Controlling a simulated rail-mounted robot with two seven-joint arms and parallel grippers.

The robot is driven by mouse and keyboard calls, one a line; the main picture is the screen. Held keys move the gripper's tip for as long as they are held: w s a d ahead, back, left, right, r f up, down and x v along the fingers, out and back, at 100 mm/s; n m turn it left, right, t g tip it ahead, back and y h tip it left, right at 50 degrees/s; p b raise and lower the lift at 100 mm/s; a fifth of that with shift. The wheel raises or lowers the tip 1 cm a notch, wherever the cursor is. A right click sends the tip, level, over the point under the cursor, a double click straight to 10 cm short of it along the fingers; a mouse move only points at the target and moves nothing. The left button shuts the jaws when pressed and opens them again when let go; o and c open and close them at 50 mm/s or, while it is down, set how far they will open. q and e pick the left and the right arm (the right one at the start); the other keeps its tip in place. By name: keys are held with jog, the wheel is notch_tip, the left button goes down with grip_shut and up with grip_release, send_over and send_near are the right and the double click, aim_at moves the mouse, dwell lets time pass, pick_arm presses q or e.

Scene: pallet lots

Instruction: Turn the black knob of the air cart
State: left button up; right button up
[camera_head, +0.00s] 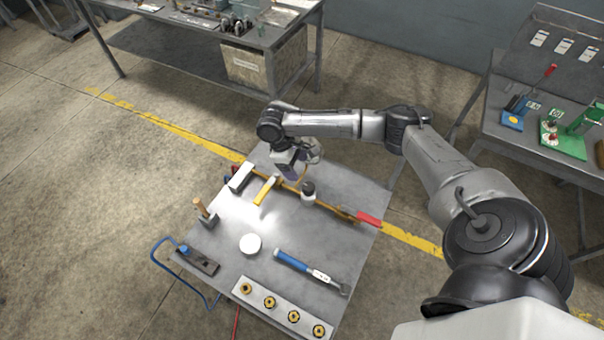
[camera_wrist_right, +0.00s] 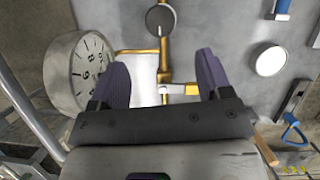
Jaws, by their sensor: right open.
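The air cart (camera_head: 225,245) is a grey metal table in the middle of the head view. Its black knob (camera_head: 308,187) stands on a pale body on the brass pipe (camera_head: 335,208). In the right wrist view a dark round knob (camera_wrist_right: 160,20) shows at the top, beyond the fingertips. My right gripper (camera_head: 292,168) is above the cart's far side, left of the knob and apart from it. Its purple fingers (camera_wrist_right: 163,72) are spread and empty, with the brass pipe between them in the picture. My left gripper is not in view.
A round gauge (camera_wrist_right: 75,75) is close to the left finger in the wrist view. A red lever (camera_head: 368,219) is right of the knob. A white disc (camera_head: 250,244), a blue-handled tool (camera_head: 295,263) and a hammer (camera_head: 205,212) lie on the cart. A side table (camera_head: 500,130) stands right.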

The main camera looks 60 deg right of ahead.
jog(key=shift+v, duration=1.35)
